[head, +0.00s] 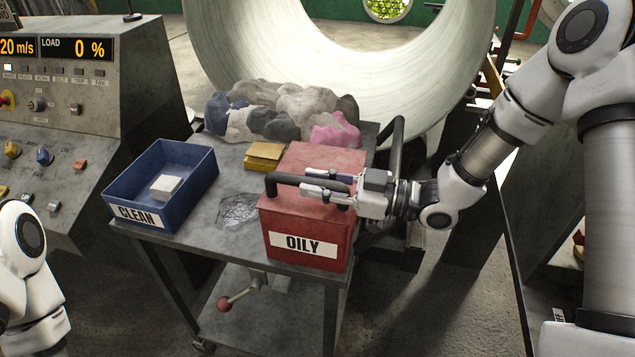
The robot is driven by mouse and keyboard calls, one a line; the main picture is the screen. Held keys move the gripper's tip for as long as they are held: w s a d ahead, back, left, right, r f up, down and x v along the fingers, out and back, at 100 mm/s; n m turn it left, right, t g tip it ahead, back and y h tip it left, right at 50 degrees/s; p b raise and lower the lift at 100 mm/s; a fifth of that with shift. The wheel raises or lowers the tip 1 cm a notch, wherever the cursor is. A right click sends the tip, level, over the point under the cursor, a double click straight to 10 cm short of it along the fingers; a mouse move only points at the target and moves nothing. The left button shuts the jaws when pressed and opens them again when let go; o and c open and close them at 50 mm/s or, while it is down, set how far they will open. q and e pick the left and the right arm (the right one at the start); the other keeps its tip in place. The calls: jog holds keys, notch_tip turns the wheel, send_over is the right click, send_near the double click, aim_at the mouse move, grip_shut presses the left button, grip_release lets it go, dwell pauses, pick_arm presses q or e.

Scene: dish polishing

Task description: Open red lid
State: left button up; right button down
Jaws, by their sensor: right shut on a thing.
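The red box with the "OILY" label (305,243) stands at the front right of the grey cart. Its red lid (312,158) appears raised at the back, but I cannot tell how far it is open. My right gripper (308,183) comes in from the right across the top of the box. It is shut on the dark handle, and its fingers hide part of it. Of my left arm, only links show at the lower left edge; its gripper is out of view.
A blue "CLEAN" bin (199,183) holding a white block (166,187) stands at the cart's left. A crumpled clear patch (238,212) lies between bin and box. A control panel (70,110) stands left.

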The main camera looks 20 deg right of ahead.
jog(key=shift+w+d+r+m+p, duration=0.15)
jog(key=shift+r+m+p, duration=0.15)
jog(key=shift+r+p, duration=0.45)
jog(key=w+d+r+m+p, duration=0.4)
jog(key=w+r+m+p, duration=0.2)
jog(key=r+p, duration=0.4)
jog(key=shift+w+d+m+p, duration=0.35)
jog(key=shift+w+p, duration=0.2)
jog(key=shift+p, duration=0.2)
jog(key=c, duration=1)
grip_release()
jog(key=shift+w, duration=0.1)
jog(key=shift+d, duration=0.15)
